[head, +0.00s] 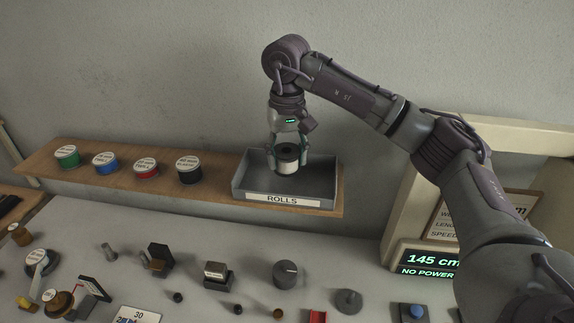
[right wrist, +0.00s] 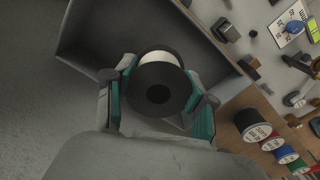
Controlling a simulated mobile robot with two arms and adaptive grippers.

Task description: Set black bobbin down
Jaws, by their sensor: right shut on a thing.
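My right gripper (head: 289,166) is shut on the black bobbin (head: 288,153), which has black flanges and a pale band between them. In the right wrist view the bobbin (right wrist: 158,103) sits between the two teal-padded fingers, its round end with a dark centre hole facing the camera. The gripper points down over the grey tray labelled ROLLS (head: 325,200). The tray walls also show around the bobbin in the right wrist view (right wrist: 85,38). I cannot tell whether the bobbin touches the tray floor. My left gripper is not in view.
The tray stands at the right end of a wooden shelf (head: 215,188). Green (head: 67,157), blue (head: 105,163), red (head: 146,169) and black (head: 188,170) labelled spools stand left of it. Below, the grey bench carries knobs and small parts. A display (head: 430,262) stands at right.

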